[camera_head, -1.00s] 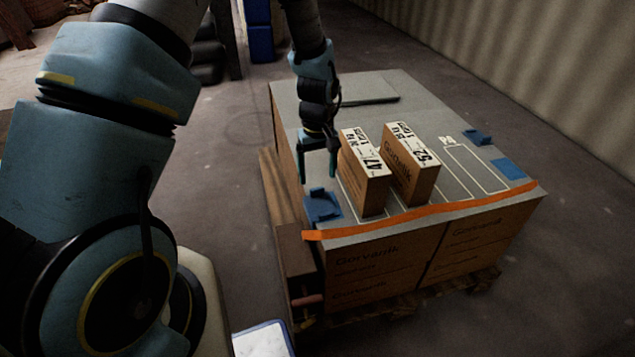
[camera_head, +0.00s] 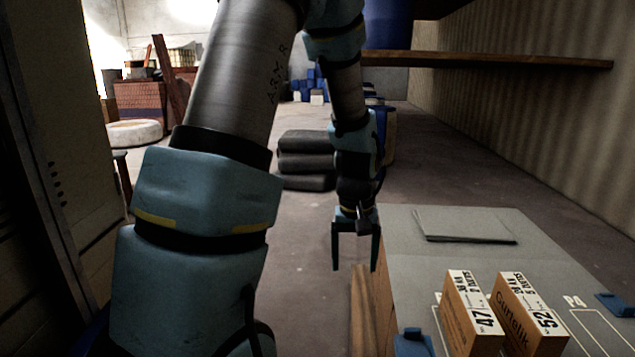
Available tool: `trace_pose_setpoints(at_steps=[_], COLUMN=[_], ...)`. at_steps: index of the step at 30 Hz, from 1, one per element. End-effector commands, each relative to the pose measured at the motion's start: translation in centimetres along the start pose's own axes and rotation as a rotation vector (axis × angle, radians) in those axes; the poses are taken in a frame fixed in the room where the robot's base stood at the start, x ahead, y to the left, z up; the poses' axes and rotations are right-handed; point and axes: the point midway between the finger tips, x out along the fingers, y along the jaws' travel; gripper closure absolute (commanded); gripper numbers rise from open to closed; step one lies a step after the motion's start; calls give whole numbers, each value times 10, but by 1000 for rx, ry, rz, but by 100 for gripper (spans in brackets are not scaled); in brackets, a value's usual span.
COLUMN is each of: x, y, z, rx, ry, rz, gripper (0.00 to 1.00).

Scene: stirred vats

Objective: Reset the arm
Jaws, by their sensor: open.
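My gripper (camera_head: 355,268) hangs from my raised arm with its two fingers pointing down and apart, and nothing is between them. It is at the left edge of the grey-topped pallet stack (camera_head: 405,250), left of the boxes. A brown box marked 47 (camera_head: 470,325) and a brown box marked 52 (camera_head: 528,318) stand upright side by side on the grey top.
A flat grey panel (camera_head: 465,227) lies on the stack's far end. Blue corner pieces (camera_head: 412,343) and (camera_head: 615,303) sit on the top. Dark sacks (camera_head: 305,160) are piled behind my arm. A wooden shelf (camera_head: 490,60) juts along the right wall. Open floor (camera_head: 480,150) lies beyond the stack.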

Motion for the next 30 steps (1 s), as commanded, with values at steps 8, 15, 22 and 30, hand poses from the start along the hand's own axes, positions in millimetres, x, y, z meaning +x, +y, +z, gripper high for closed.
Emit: trace_pose_setpoints(at_steps=[8,15,22,30], x=[-44,-75,-118,-173], y=[-106,-147,-145,-143], z=[40,72,69,65], rx=[2,19,19,19], ry=[56,82,80,80], rz=[-6,-19,-18,-18], gripper=[16,16,16,16])
